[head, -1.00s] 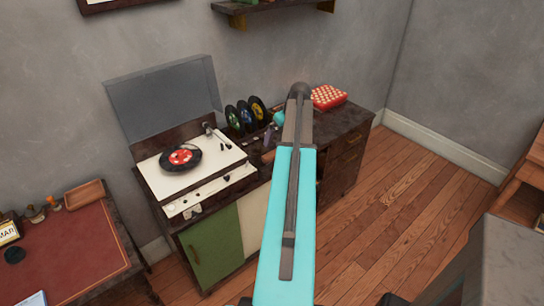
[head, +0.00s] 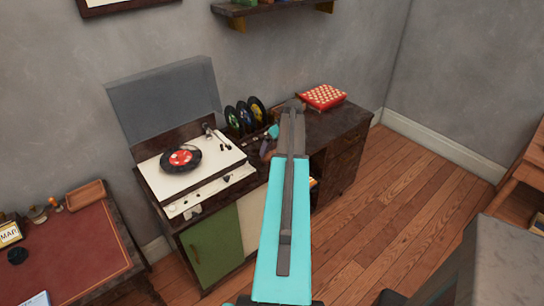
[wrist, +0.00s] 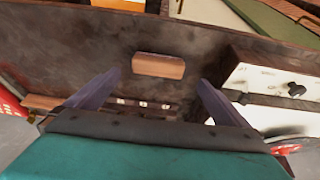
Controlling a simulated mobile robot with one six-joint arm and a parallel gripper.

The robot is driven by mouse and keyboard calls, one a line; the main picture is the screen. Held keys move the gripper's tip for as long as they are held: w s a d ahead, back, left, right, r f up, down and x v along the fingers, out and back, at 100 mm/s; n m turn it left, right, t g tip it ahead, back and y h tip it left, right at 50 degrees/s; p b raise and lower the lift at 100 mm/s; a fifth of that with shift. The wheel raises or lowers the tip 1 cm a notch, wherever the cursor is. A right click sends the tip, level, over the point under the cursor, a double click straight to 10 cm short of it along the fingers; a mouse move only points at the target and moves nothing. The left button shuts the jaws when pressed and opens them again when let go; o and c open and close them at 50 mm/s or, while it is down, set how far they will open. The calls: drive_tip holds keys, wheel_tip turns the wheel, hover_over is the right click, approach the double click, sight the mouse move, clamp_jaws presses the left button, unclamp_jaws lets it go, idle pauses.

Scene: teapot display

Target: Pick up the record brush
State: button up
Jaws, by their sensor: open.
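The record brush appears to be the small brown wooden block (wrist: 158,66) in the wrist view, lying on the dark cabinet top (wrist: 90,45). My gripper (wrist: 158,82) is open, with one purple-grey finger on each side of the block's near edge. The gap between the fingers is wider than the block, and nothing is held. In the head view my gripper (head: 266,149) is low over the cabinet top, just right of the record player. I cannot make out the brush there. I cannot tell its exact height below the fingertips.
The cream record player (head: 195,178) with its raised lid stands left of my gripper. Several records (head: 246,116) stand upright behind it. A red checkered box (head: 321,96) is on the cabinet's right end. A desk (head: 75,250) stands at left.

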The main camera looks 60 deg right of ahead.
sight(273, 152)
drive_tip(key=shift+w+f, duration=0.15)
drive_tip(key=shift+f, duration=0.25)
drive_tip(key=shift+w+d+f+p, duration=0.25)
drive_tip(key=shift+w+f+p, duration=0.05)
drive_tip(key=shift+f+p, duration=0.25)
drive_tip(key=shift+w+d+f+p, duration=0.2)
drive_tip(key=shift+w+f+p, duration=0.1)
drive_tip(key=shift+f+p, duration=0.25)
drive_tip(key=shift+p+x, duration=0.35)
drive_tip(key=shift+x, duration=1)
drive_tip(key=shift+s, duration=0.1)
drive_tip(key=shift+c, duration=0.4)
drive_tip(key=c, duration=1)
drive_tip(key=shift+c, duration=0.2)
